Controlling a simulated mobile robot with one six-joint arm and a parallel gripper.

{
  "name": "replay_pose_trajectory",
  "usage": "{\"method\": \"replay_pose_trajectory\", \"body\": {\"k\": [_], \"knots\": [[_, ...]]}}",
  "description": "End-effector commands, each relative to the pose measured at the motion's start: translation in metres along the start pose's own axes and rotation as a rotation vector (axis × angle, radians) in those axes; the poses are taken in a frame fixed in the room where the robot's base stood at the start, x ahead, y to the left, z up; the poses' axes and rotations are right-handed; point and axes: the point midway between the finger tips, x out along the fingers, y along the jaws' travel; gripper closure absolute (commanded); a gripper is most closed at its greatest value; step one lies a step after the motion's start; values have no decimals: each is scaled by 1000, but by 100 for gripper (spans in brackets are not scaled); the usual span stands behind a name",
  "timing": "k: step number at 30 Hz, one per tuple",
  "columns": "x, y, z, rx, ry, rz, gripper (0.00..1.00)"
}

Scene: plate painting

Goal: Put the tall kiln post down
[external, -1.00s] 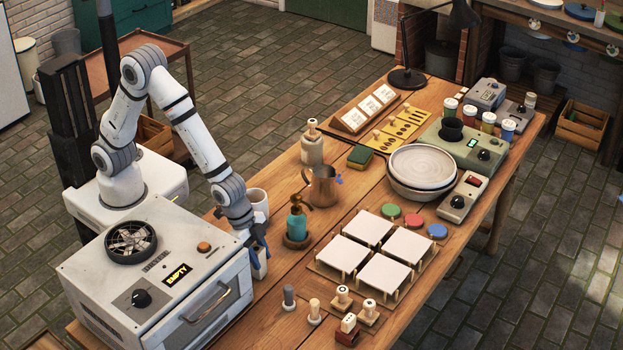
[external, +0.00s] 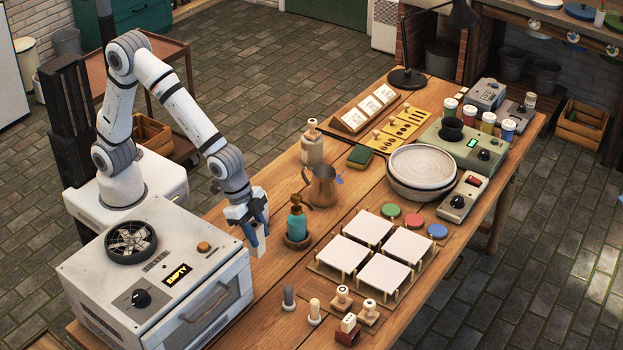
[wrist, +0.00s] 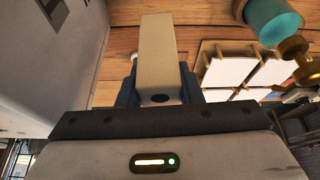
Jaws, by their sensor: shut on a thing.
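My gripper (external: 258,236) is shut on the tall kiln post, a pale beige square block. In the wrist view the post (wrist: 157,50) stands out between the dark blue fingers, with a small dark hole in its near end. In the external view the fingers cover much of the post, and its lower end (external: 260,248) shows between them. The gripper points down over the table (external: 262,290), just right of the kiln (external: 160,265). I cannot tell whether the post touches the tabletop.
White tiles on stands (external: 368,228) lie further right. Several small stamps (external: 342,296) stand near the front. The table between the kiln and stamps is clear.

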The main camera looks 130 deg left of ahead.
Motion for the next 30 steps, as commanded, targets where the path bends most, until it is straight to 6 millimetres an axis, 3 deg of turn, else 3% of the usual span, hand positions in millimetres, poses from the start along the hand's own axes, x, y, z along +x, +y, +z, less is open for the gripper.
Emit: {"method": "replay_pose_trajectory", "body": {"k": [5,12,18,24,30], "knots": [[-10,-2,-25,5,2,1,96],[12,-10,-96,35,-1,11,96],[32,-16,-142,63,0,24,96],[44,-20,-161,76,-1,32,96],[76,-20,-149,78,-5,33,96]]}}
